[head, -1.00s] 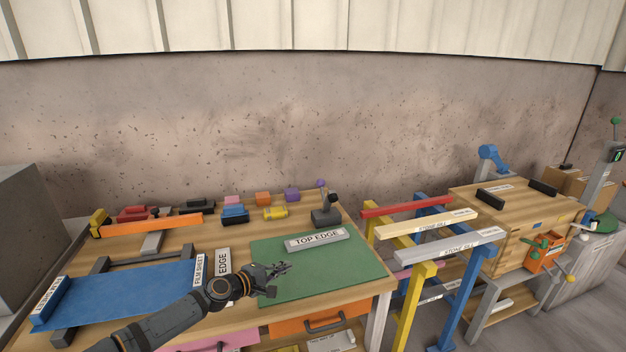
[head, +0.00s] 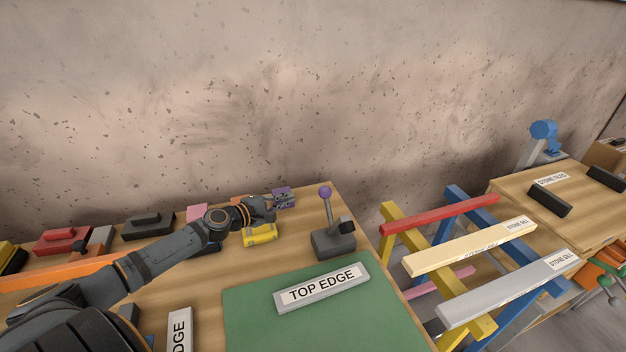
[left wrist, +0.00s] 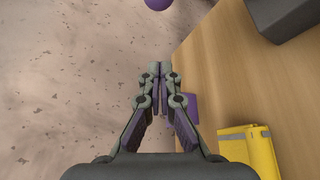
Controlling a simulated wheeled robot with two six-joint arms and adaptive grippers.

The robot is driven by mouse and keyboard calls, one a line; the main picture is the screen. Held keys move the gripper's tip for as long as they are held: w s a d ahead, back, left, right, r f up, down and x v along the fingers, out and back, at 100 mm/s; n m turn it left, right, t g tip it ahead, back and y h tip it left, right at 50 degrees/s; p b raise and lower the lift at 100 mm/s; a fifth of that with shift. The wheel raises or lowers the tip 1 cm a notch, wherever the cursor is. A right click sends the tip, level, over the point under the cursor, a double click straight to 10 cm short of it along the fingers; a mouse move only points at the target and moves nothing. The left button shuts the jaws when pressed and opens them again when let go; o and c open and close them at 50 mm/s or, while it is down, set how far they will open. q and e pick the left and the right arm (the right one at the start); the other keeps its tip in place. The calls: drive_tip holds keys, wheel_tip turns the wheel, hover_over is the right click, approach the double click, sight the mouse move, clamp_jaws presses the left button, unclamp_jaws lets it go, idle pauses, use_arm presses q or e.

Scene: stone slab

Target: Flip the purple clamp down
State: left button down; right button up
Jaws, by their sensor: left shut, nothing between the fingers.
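The clamp stands at the back right of the bench, with a dark grey base (head: 333,243) and an upright lever topped by a purple ball (head: 325,192). In the left wrist view the purple ball (left wrist: 158,4) shows at the top edge, beyond the fingertips. My left gripper (head: 284,199) is shut and empty, to the left of the lever and apart from it. Its closed fingers (left wrist: 160,70) point towards the ball in the left wrist view. My right gripper is in neither current view.
A yellow block (head: 262,236) lies below my left gripper. A purple block (left wrist: 191,105) is partly hidden behind the fingers. A green mat (head: 250,318) with a TOP EDGE sign (head: 322,288) lies in front of the clamp. The wall (head: 300,90) rises behind the bench.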

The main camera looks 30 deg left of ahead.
use_arm(q)
drive_tip(key=b+x, duration=0.1)
drive_tip(key=x, duration=0.9)
drive_tip(key=d+p, duration=0.1)
drive_tip(key=s+d+r+p, duration=0.1)
drive_tip(key=p, duration=0.1)
drive_tip(key=s+d+p, duration=0.1)
drive_tip(key=shift+s+d+r+p, duration=0.1)
drive_tip(key=shift+r+p, duration=0.25)
drive_tip(key=shift+r, duration=0.05)
use_arm(e)
drive_tip(key=r, duration=0.1)
drive_tip(key=s+r, duration=0.1)
drive_tip(key=r, duration=0.1)
drive_tip(key=shift+d+r, duration=0.2)
drive_tip(key=shift+r, duration=0.1)
